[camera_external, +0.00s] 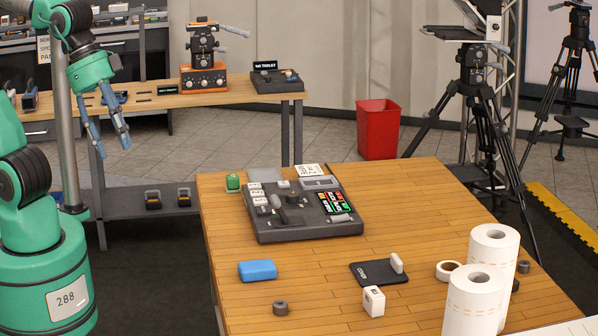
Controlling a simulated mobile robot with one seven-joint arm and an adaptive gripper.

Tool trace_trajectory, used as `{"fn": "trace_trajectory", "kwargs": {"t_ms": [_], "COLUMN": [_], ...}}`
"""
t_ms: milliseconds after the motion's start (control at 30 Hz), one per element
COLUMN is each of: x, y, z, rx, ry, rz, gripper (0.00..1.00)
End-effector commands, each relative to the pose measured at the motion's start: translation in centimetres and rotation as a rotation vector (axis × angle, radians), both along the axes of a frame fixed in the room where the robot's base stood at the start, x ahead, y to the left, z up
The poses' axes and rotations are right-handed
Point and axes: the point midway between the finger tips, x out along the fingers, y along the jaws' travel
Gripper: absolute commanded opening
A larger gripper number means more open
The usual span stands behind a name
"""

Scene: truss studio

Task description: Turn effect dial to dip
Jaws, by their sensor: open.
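A dark grey control console (300,229) lies on the wooden table. Its top carries white keys, a screen, coloured buttons and small knobs. A small round knob (284,184) shows near its back edge, but I cannot tell whether it is the effect dial. The dial's labels and setting are too small to read. My gripper (108,140) is open and empty, with its blue-grey fingers pointing down. It hangs in the air left of the table, well apart from the console.
A blue block (257,271), a black pad (377,274), a white block (374,301) and a grey ring (280,308) lie in front of the console. Paper rolls (474,305) stand at the table's front right. A green item (233,182) sits behind the console's left corner.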

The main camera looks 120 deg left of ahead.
Motion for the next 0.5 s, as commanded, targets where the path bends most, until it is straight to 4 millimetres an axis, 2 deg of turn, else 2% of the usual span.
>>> {"fn": "trace_trajectory", "kwargs": {"t_ms": [200, 500], "x": [4.3, 9.1], "y": [5.0, 13.2], "z": [1.2, 1.3], "rx": [-0.054, -0.128], "ry": [0.045, 0.096], "rz": [0.215, 0.512], "gripper": [0.46, 0.46]}}
